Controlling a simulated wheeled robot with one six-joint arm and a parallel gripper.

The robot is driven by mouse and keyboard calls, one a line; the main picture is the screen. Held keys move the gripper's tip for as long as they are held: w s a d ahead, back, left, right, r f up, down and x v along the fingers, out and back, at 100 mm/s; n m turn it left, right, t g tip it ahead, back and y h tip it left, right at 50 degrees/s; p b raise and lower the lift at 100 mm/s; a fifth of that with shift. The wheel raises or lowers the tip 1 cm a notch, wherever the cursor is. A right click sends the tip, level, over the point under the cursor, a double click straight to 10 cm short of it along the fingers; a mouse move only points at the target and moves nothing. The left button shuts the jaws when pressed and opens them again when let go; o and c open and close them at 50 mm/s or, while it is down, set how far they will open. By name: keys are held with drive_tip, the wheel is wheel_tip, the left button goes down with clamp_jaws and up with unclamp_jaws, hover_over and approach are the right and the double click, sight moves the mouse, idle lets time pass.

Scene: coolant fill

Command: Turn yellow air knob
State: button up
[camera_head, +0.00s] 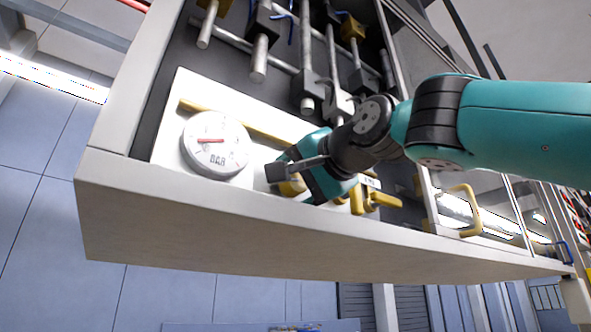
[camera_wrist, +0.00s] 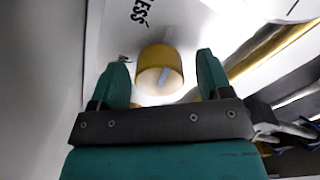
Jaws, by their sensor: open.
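The yellow air knob (camera_wrist: 158,70) is a short round cylinder on a white panel. A pale mark shows on its end face. My gripper (camera_wrist: 162,67) is open, with one teal finger on each side of the knob and a visible gap to both. In the head view, my gripper (camera_head: 292,178) is at the white panel, right of the gauge. Only part of the yellow knob (camera_head: 292,188) shows there, behind the fingers. I cannot tell how deep the fingers reach along the knob.
A round white pressure gauge (camera_head: 215,144) marked BAR is left of my gripper. A yellow pipe (camera_head: 236,121) runs above it. Yellow fittings (camera_head: 372,199) stand close on the right. The pale cabinet edge (camera_head: 250,228) runs below. Several grey metal pipes (camera_head: 259,58) hang above.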

drive_tip(key=shift+w+a, duration=0.2)
drive_tip(key=shift+w, duration=0.1)
drive_tip(key=c, duration=0.9)
drive_tip(key=shift+c, duration=0.2)
